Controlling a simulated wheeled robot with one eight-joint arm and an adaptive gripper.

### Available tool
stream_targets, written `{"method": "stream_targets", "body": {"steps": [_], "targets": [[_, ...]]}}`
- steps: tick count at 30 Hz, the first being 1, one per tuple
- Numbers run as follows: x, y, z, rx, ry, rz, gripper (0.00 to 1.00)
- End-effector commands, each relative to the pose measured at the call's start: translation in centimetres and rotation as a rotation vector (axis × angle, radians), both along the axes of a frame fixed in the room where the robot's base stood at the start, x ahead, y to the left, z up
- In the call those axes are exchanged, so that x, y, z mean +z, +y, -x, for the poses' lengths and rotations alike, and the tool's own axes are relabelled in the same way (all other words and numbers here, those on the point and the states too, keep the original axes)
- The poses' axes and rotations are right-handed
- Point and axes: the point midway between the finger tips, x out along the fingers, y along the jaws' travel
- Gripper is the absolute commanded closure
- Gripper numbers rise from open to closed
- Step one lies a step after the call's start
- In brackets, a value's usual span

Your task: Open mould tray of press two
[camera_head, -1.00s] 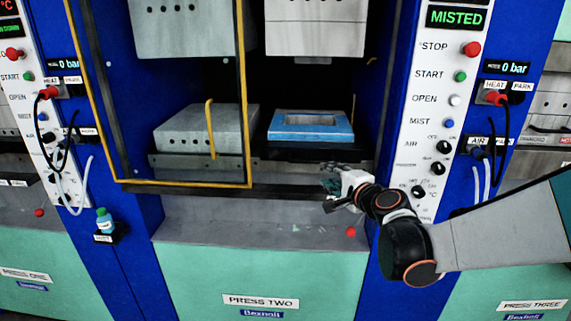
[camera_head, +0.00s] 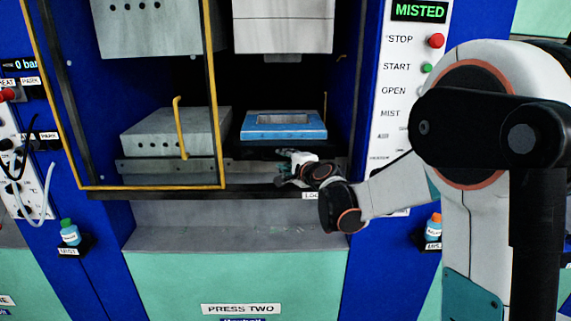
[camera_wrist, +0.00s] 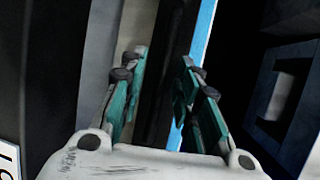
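The mould tray (camera_head: 311,133) of press two is a blue block with a grey recess. It sits in the right half of the press opening, above a dark plate (camera_head: 262,153), under the raised grey upper block (camera_head: 283,35). My gripper (camera_head: 281,169) is just below and in front of the tray's front edge. In the wrist view, my gripper's teal fingers (camera_wrist: 163,60) are apart, with a dark band and a grey strip behind the gap. The tray's blue edge (camera_wrist: 207,22) runs beside the right finger. Whether a finger touches anything cannot be told.
A yellow-edged guard (camera_head: 208,95) covers the left half of the opening, with a grey block (camera_head: 165,137) behind it. The control panel (camera_head: 397,70) reads MISTED, right of the opening. Bottles (camera_head: 70,232) (camera_head: 433,228) stand on both sides. A grey ledge (camera_head: 200,238) lies below.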

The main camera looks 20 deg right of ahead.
Motion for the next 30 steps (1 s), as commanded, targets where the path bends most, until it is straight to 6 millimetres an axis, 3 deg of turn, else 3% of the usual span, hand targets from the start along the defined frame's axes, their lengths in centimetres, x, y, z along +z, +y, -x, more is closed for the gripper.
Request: {"method": "stream_targets", "body": {"steps": [11, 15, 24, 30], "targets": [[-0.1, 0.1, -0.5, 0.0, 0.0, 0.0, 0.7], [-0.1, 0.1, -0.5, 0.0, 0.0, 0.0, 1.0], [-0.1, 0.1, -0.2, 0.0, 0.001, 0.0, 1.0], [-0.1, 0.7, 2.2, 0.003, 0.003, 0.001, 1.0]]}}
